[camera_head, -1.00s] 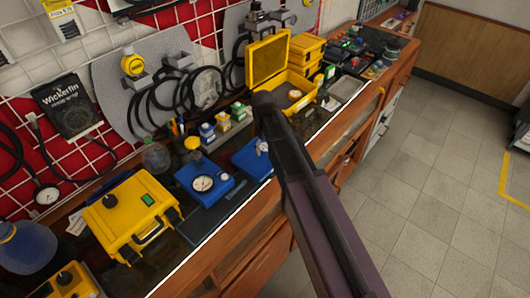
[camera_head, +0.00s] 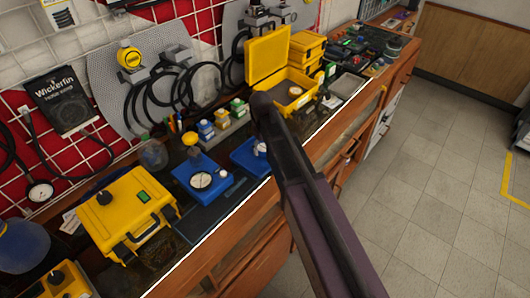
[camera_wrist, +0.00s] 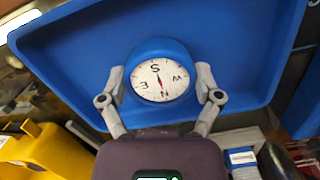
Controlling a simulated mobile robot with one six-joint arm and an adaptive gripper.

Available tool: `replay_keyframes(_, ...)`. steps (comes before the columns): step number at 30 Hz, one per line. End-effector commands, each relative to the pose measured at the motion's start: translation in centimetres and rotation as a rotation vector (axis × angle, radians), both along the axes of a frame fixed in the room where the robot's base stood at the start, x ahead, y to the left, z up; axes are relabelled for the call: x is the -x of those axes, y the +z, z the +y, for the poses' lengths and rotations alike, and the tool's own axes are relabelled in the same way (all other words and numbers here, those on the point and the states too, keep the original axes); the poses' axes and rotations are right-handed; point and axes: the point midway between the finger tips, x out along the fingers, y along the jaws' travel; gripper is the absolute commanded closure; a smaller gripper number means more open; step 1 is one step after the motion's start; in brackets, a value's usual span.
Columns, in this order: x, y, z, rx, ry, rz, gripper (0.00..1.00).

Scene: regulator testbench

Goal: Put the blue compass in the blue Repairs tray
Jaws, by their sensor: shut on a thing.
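The blue compass (camera_wrist: 160,78) has a round blue body and a white dial. In the wrist view it sits between the two grey fingers of my gripper (camera_wrist: 160,94), which are shut on its sides. A blue tray (camera_wrist: 70,45) with a raised rim spreads out behind and below the compass; I cannot tell whether the compass touches its floor. In the head view this seems to be the blue tray (camera_head: 243,157) on the bench beside my arm. My arm hides most of my gripper there. No tray label is readable.
Another blue tray (camera_head: 190,189) with a white-faced gauge (camera_head: 201,180) lies to the left. A shut yellow case (camera_head: 125,212) stands further left. An open yellow case (camera_head: 285,75) and small bottles (camera_head: 206,130) stand behind.

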Motion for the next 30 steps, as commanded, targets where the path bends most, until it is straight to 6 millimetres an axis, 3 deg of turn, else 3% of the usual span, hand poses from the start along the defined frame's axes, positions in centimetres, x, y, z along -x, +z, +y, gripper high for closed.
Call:
replay_keyframes(18,0.01,-0.83,0.03,0.000,0.000,0.000,0.66)
replay_keyframes(19,0.01,-0.70,0.03,0.000,0.000,0.000,0.09)
replay_keyframes(20,0.01,-0.68,0.03,0.000,0.001,0.000,0.00)
replay_keyframes(30,0.02,-0.67,0.05,0.000,0.001,0.000,0.00)
